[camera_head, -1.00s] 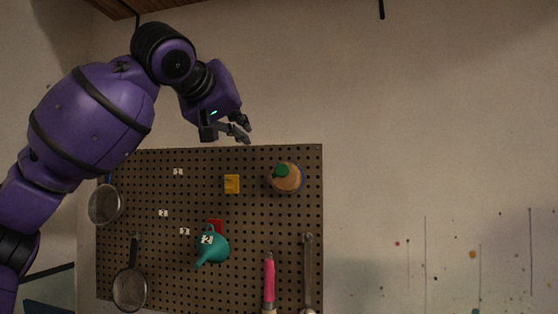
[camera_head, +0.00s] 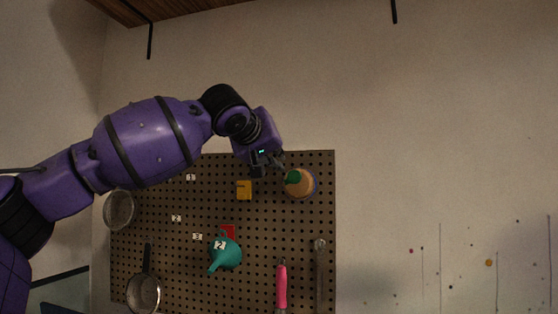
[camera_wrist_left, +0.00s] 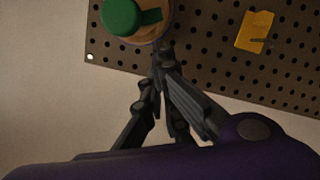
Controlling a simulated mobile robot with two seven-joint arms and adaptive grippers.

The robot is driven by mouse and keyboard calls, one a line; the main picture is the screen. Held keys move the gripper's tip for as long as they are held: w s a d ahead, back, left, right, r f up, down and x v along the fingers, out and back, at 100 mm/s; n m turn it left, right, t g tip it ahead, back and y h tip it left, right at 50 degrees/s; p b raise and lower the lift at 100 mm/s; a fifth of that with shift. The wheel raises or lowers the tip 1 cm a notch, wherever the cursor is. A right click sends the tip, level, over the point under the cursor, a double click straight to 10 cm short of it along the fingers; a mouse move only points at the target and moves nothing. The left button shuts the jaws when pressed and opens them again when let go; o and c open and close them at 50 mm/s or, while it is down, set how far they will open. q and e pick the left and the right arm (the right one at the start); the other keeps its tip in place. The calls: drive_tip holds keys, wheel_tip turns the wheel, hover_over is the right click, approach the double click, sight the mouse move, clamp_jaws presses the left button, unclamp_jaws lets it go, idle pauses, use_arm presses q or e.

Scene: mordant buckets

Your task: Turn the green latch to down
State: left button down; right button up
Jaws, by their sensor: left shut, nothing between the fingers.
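The green latch (camera_head: 293,177) is a round green knob with a short bar, mounted on a tan round base (camera_head: 303,187) at the upper right of the pegboard. In the left wrist view the green latch (camera_wrist_left: 124,16) is at the top, its bar pointing right in that picture. My left gripper (camera_head: 281,164) is shut and empty, just above and left of the latch. In the left wrist view its fingertips (camera_wrist_left: 162,50) are close to the base's edge; I cannot tell whether they touch. My right gripper is not in view.
The pegboard (camera_head: 265,225) carries a yellow block (camera_head: 244,190), a teal funnel-like item (camera_head: 226,253) over a red piece (camera_head: 228,231), a pink-handled tool (camera_head: 281,288), a wrench (camera_head: 319,270) and strainers (camera_head: 143,292).

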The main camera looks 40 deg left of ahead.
sight(292, 178)
use_arm(q)
drive_tip(key=shift+w+d+f, duration=0.15)
drive_tip(key=shift+d+f, duration=0.1)
drive_tip(key=shift+f, duration=0.45)
drive_tip(key=shift+f+n, duration=0.5)
drive_tip(key=shift+f, duration=0.15)
